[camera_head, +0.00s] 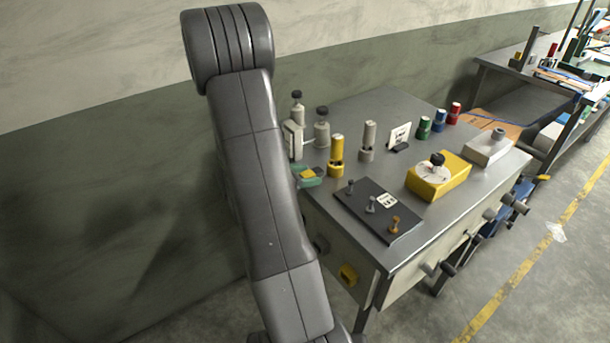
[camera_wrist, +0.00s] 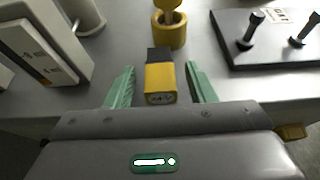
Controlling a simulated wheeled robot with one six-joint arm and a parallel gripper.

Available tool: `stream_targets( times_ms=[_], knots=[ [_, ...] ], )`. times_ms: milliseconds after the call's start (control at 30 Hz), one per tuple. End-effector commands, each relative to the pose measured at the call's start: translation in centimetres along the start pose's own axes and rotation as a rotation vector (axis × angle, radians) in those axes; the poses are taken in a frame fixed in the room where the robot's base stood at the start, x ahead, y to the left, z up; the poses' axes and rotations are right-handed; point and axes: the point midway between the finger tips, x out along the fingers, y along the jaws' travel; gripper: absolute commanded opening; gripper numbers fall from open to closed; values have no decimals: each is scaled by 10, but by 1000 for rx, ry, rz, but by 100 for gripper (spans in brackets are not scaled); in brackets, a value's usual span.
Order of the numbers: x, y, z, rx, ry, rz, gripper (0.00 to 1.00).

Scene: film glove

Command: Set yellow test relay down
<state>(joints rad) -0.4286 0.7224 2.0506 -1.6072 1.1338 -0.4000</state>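The yellow test relay (camera_wrist: 160,82), a small yellow block with a black end, is between the two green fingers of my gripper (camera_wrist: 160,86) in the wrist view. A gap shows on each side of it, so the fingers are open and apart from it. It appears to rest on the grey bench top (camera_wrist: 120,50) near the front edge; its underside is hidden. In the head view my gripper (camera_head: 309,177) is low at the bench's left end, with a bit of the yellow relay (camera_head: 308,173) between its green fingers.
A yellow cylinder in a ring base (camera_head: 336,158) stands just beyond the relay. A dark plate with pegs (camera_head: 362,213) lies to the right. Grey bottles (camera_head: 321,128) and a white box-like item (camera_wrist: 42,52) stand to the left. A yellow block with a knob (camera_head: 450,180) is farther right.

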Motion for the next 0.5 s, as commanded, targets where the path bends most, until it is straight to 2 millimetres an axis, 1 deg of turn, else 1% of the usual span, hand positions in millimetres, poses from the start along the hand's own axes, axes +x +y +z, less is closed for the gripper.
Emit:
stream_targets(
  times_ms=[167, 233, 367, 500],
  knots=[
    [-2, 0, 4, 0, 0, 0, 50],
    [-6, 1, 3, 0, -1, 3, 50],
    [-24, 1, 3, 0, 0, 5, 50],
    [-47, 2, 3, 0, -1, 6, 50]
  ],
)
